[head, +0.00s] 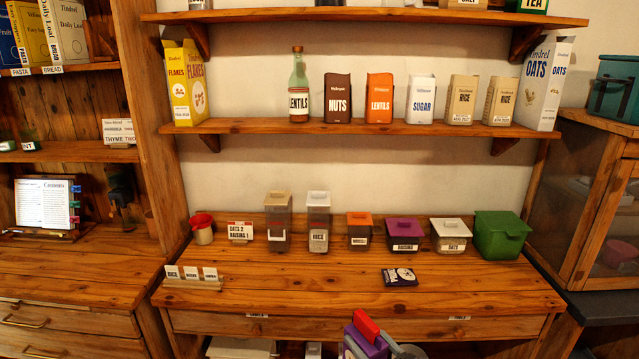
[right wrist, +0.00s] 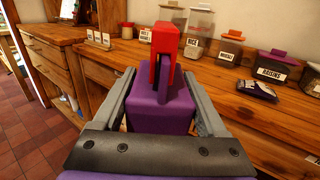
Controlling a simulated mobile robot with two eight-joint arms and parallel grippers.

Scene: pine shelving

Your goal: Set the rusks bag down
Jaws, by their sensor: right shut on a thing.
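A purple bag with a red clip (head: 367,326) across its top is in my right gripper (right wrist: 158,82). The bag shows in the right wrist view (right wrist: 160,108) between the two grey fingers, upright, with the clip toward the far side. In the head view the purple bag (head: 358,342) is at the bottom edge, in front of the wooden counter (head: 330,290), partly cut off. No name on it can be read. My left gripper is not in view.
A small dark purple packet (head: 400,277) lies flat on the counter. Jars, a purple-lidded raisins tub (head: 404,235) and a green bin (head: 500,236) line the back. A card holder (head: 190,278) stands front left. The counter's middle front is clear.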

